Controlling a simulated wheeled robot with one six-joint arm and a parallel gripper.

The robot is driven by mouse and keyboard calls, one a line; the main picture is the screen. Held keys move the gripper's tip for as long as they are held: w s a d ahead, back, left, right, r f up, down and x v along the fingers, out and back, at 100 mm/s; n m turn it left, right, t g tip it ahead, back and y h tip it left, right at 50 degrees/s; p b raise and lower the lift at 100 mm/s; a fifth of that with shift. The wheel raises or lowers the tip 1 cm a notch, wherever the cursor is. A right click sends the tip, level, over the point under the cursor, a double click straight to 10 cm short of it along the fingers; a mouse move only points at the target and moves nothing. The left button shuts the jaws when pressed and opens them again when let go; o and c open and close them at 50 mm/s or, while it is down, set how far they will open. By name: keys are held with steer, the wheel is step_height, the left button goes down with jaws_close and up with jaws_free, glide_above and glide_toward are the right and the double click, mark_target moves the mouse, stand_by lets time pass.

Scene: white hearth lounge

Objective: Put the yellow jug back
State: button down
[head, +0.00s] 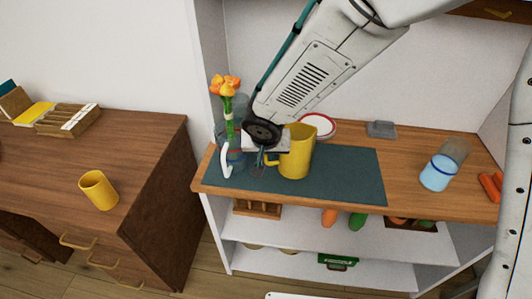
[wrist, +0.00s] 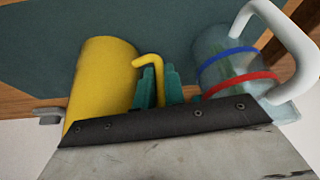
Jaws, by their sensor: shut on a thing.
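The yellow jug (head: 297,155) is upright over the dark teal mat (head: 350,172) on the wooden shelf top; I cannot tell whether its base touches the mat. Its handle faces left in the head view. My gripper (head: 261,158) is shut on that handle. In the wrist view, the yellow jug (wrist: 100,75) is left of my teal fingers (wrist: 158,88), and its handle runs down to them. A clear pitcher (head: 235,160) with a white handle and blue and red bands stands close on the other side of my gripper; it also shows in the wrist view (wrist: 222,68).
Orange flowers (head: 226,86) stand behind the pitcher. A red-rimmed white plate (head: 318,122) and a grey item (head: 382,129) are at the back. A yellow mug (head: 98,190) is on the left desk (head: 145,150). The mat's right part is clear.

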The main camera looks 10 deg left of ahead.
steer(key=c, duration=1.5)
jaws_free()
steer(key=a+v, duration=0.1)
steer(key=v, duration=1.1)
steer(key=d+r+m+h, duration=0.1)
steer(key=d+r, duration=0.4)
steer(key=d, duration=0.8)
steer(key=s+d+r+g, duration=0.25)
steer(key=s+d, duration=0.25)
steer(key=d, duration=0.6)
steer(key=shift+m+g, duration=0.3)
steer(key=shift+g, duration=0.15)
steer(key=s+d, duration=0.3)
steer(key=s, duration=0.1)
steer(key=s+d+r, duration=0.1)
steer(key=s+d, duration=0.2)
steer(key=s, duration=0.2)
steer(key=s+d+r, duration=0.1)
steer(key=s+d, duration=0.2)
steer(key=s, duration=0.2)
steer(key=shift+s+d+r, duration=0.15)
steer(key=shift+s, duration=0.1)
